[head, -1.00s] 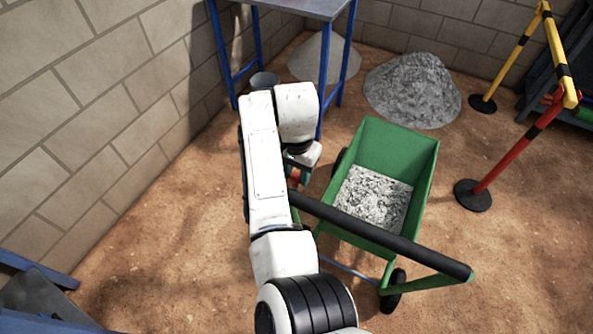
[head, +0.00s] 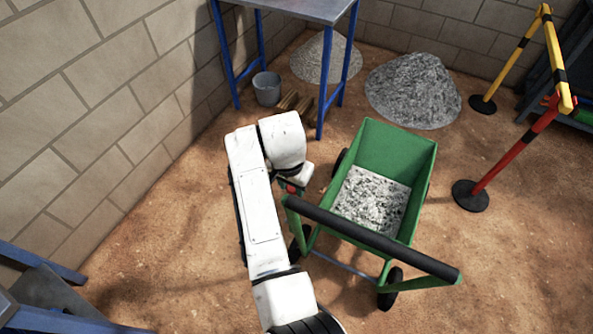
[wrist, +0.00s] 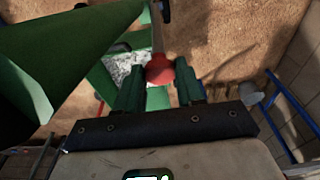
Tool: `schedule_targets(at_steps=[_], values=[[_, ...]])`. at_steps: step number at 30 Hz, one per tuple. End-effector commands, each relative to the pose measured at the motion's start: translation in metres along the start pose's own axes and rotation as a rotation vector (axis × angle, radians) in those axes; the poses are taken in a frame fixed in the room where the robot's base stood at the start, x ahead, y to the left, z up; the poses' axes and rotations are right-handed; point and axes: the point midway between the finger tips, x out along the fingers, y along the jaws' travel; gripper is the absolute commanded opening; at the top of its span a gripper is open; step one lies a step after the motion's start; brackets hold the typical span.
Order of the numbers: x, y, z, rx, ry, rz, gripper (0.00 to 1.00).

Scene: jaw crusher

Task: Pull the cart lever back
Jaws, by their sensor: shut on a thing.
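The green cart (head: 422,190) stands on the dirt floor with grey gravel (head: 370,200) in its tub. Its black push bar (head: 380,240) crosses the near side. The cart lever has a red knob (wrist: 159,70) on a thin rod (wrist: 158,30), seen in the wrist view. My gripper (wrist: 160,80) has its green fingers closed around this knob. In the head view the knob (head: 291,189) is a small red patch by the cart's left side, and my arm hides most of the gripper and the lever rod.
A blue-legged table (head: 300,10), a grey bucket (head: 267,88) and gravel heaps (head: 412,90) are at the back. A block wall (head: 90,110) runs along the left. A red barrier post (head: 515,150) stands right of the cart. Open dirt lies in front.

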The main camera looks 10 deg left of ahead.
Motion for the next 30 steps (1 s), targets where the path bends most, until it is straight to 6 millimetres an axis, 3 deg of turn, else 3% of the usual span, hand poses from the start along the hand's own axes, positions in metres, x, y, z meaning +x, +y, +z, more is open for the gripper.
schedule_targets(at_steps=[6, 16, 17, 24, 30], values=[[-0.004, 0.001, 0.016, -0.003, -0.009, 0.004, 0.0], [-0.002, 0.0, 0.017, -0.002, -0.011, 0.003, 0.0], [-0.002, 0.0, 0.017, -0.003, -0.011, 0.003, 0.4], [-0.003, 0.0, 0.016, -0.002, -0.008, 0.002, 0.63], [-0.003, 0.0, 0.016, -0.001, -0.007, 0.001, 0.63]])
